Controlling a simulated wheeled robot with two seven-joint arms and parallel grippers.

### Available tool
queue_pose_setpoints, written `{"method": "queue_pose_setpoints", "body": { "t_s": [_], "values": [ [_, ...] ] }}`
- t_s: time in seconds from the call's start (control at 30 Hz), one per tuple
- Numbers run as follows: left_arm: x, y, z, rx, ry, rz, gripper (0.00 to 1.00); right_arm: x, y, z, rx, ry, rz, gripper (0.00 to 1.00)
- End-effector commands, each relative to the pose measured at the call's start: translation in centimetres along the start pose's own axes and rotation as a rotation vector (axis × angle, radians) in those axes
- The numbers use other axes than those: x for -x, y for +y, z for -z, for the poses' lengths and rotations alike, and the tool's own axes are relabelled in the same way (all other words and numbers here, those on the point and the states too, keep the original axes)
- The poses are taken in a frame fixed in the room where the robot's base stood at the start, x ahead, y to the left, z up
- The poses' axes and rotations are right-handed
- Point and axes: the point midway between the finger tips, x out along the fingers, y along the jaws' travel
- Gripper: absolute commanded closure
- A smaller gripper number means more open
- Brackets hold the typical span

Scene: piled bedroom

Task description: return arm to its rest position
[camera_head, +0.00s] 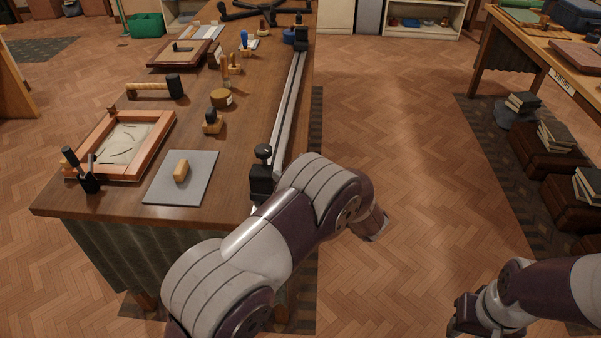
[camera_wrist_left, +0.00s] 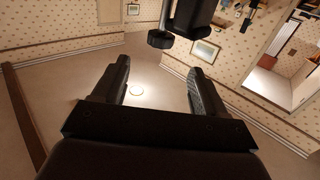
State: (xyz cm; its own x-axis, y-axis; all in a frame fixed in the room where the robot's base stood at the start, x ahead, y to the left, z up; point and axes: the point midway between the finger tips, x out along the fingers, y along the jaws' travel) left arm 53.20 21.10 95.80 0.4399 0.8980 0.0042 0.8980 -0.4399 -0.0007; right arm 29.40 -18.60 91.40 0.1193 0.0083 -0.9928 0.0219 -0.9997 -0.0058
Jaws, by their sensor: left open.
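My left arm (camera_head: 290,225) reaches in from the bottom of the head view, bent over the right edge of the workbench. Its gripper is hard to make out there. In the left wrist view my left gripper (camera_wrist_left: 157,88) is open, with two dark fingers apart and nothing between them. Beyond them are a pale surface with a round light (camera_wrist_left: 137,90) and patterned walls. My right arm (camera_head: 550,290) shows at the lower right of the head view. A dark part at its end (camera_head: 467,315) is partly cut off, and its fingers cannot be made out.
The workbench (camera_head: 215,165) holds a wooden frame (camera_head: 150,125), a grey mat (camera_head: 190,190) with a small block (camera_head: 181,171), a mallet (camera_head: 160,88) and a long bar clamp (camera_head: 287,105) close to my left arm. Another table (camera_head: 545,45) stands right. The floor between (camera_head: 390,130) is clear.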

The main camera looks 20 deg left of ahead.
Motion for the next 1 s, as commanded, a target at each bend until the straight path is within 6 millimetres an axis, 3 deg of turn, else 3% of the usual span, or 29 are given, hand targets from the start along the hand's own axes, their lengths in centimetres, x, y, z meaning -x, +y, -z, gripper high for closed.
{"method": "queue_pose_setpoints", "body": {
  "t_s": [0.43,0.57,0.6,0.67,0.73,0.77,0.8,0.87,0.9,1.0],
  "values": [
    [0.0,0.0,0.0,0.009,-0.002,-0.001,0.28,0.0,0.0,0.0,0.0,0.0,0.0,0.57],
    [0.5,2.9,-3.3,0.054,-0.146,-0.166,0.28,0.0,0.0,0.0,0.0,0.0,0.0,0.57],
    [1.5,4.6,-5.3,0.039,-0.238,-0.29,0.28,0.0,0.0,0.0,0.0,0.0,0.0,0.57],
    [4.3,6.9,-7.6,-0.003,-0.419,-0.509,0.28,0.2,0.0,0.0,0.0,0.0,0.0,0.57],
    [8.4,6.9,-8.6,-0.106,-0.674,-0.739,0.28,1.3,0.0,0.1,0.0,0.0,0.0,0.57],
    [10.3,5.8,-8.6,-0.171,-0.785,-0.818,0.28,1.8,0.0,0.2,0.0,0.0,0.0,0.57],
    [12.5,3.2,-8.2,-0.277,-0.931,-0.901,0.28,2.5,0.0,0.3,0.0,0.0,0.0,0.57],
    [14.9,-2.5,-7.0,-0.46,-1.119,-0.969,0.28,3.5,0.0,0.4,0.0,0.0,0.0,0.57],
    [15.7,-6.2,-6.0,-0.569,-1.205,-0.983,0.28,4.0,0.0,0.5,0.0,0.0,0.0,0.57],
    [16.1,-14.2,-3.0,-0.785,-1.329,-0.967,0.28,5.2,0.0,0.6,0.0,0.0,0.0,0.57]
  ]
}}
